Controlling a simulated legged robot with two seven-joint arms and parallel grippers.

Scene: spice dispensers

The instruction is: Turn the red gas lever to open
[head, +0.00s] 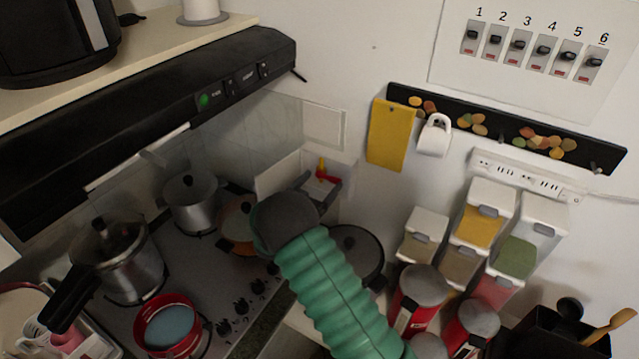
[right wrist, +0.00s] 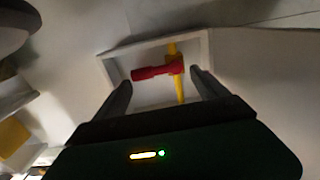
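The red gas lever (right wrist: 157,72) sits on a vertical yellow pipe (right wrist: 180,85) inside a white-framed recess in the wall. The lever points sideways, across the pipe. In the head view the red lever (head: 326,177) shows just beyond my right gripper (head: 312,192), at the end of my green-sleeved arm. In the right wrist view my right gripper (right wrist: 161,77) is open and empty. Its two dark fingers stand on either side of the lever in the picture. I cannot tell whether they touch it or how deep they reach. My left gripper is not in view.
A stove with a pressure cooker (head: 118,262), a pot (head: 190,200) and a red pan (head: 167,325) lies left of my arm. A lidded dark pan (head: 355,252) is right beside it. Spice dispensers (head: 470,240) and red canisters (head: 420,292) stand at the right.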

